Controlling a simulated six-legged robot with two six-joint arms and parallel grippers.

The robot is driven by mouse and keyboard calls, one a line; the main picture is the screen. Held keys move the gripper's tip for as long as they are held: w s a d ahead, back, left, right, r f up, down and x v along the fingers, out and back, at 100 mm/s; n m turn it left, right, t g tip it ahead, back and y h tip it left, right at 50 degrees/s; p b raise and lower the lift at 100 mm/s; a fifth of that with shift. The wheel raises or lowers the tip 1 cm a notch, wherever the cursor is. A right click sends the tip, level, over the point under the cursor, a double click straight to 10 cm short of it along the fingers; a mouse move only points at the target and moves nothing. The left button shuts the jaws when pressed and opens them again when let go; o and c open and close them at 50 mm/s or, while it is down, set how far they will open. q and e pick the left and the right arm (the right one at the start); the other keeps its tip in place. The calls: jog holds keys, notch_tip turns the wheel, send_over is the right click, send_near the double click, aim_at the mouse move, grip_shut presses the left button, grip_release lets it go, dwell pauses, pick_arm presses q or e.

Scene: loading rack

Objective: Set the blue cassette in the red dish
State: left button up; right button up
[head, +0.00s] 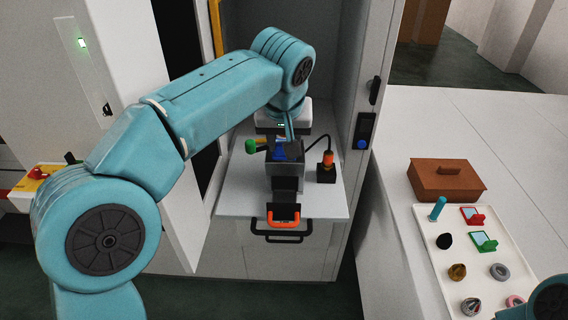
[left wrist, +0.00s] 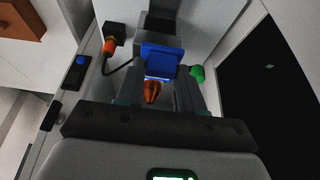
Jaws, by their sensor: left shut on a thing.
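The blue cassette (head: 280,150) is at the top of a dark grey device (head: 285,172) on the shelf of the cabinet. How deep the cassette sits in the device cannot be told. I cannot make out a red dish for certain. My right gripper is out of view.
An orange-topped switch box (head: 326,170) with a cable and a green knob (head: 251,146) flank the device. Cabinet walls stand close on both sides. On the right table, a white tray (head: 449,270) holds red (head: 472,216) and green (head: 484,242) framed pieces, beside a brown box (head: 446,182).

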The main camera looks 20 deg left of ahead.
pick_arm(q)
notch_tip(320, 180, up, 4)
jog(key=shift+f+p, duration=0.2)
jog(key=shift+p, duration=0.2)
notch_tip(320, 180, up, 4)
jog(key=p, duration=0.4)
jog(key=shift+f, duration=0.15)
